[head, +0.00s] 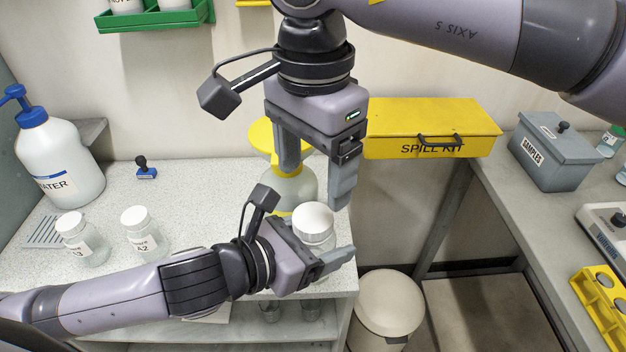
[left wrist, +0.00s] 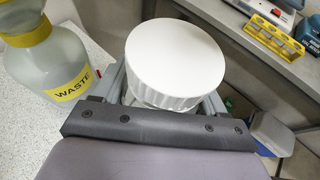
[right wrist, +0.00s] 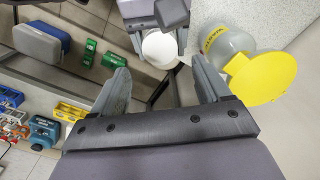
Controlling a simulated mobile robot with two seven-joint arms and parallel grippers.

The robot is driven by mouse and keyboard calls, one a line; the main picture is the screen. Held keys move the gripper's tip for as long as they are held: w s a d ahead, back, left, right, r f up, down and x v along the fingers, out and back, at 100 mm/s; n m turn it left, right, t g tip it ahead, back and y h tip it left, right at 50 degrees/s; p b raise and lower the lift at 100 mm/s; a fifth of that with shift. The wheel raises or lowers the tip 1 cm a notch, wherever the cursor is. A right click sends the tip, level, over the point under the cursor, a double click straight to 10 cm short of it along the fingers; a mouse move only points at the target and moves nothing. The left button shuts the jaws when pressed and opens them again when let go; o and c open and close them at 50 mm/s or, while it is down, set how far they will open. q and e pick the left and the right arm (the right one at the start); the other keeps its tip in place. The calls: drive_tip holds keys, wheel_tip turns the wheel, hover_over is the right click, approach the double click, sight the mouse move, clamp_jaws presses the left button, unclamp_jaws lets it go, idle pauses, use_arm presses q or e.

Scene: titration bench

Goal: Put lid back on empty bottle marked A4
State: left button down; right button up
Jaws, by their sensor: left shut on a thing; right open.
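A bottle (head: 316,241) with a white ribbed lid (head: 314,216) is held upright in my left gripper (head: 322,256), which is shut around its body. The lid sits on the bottle's top; it fills the middle of the left wrist view (left wrist: 175,60) and shows in the right wrist view (right wrist: 160,49). I cannot read a mark on this bottle, nor tell whether it is empty. My right gripper (head: 318,176) is open and empty, pointing down above the lid, apart from it. Its fingers also frame the lid in the right wrist view (right wrist: 162,78).
A waste bottle (head: 292,190) with a yellow funnel stands close behind the grippers. Lidded bottles marked A3 (head: 82,240) and A2 (head: 145,232) and a water bottle (head: 60,155) stand on the left bench. A bin (head: 387,305) is below. A yellow spill kit (head: 430,125) is behind.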

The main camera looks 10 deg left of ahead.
sight(313, 217)
drive_tip(key=shift+r+n, duration=0.5)
drive_tip(key=shift+r, duration=0.05)
drive_tip(key=shift+f, duration=0.1)
drive_tip(key=shift+f, duration=3.95)
drive_tip(key=c, duration=1.1)
drive_tip(key=shift+o, duration=0.2)
drive_tip(key=shift+m, duration=1.7)
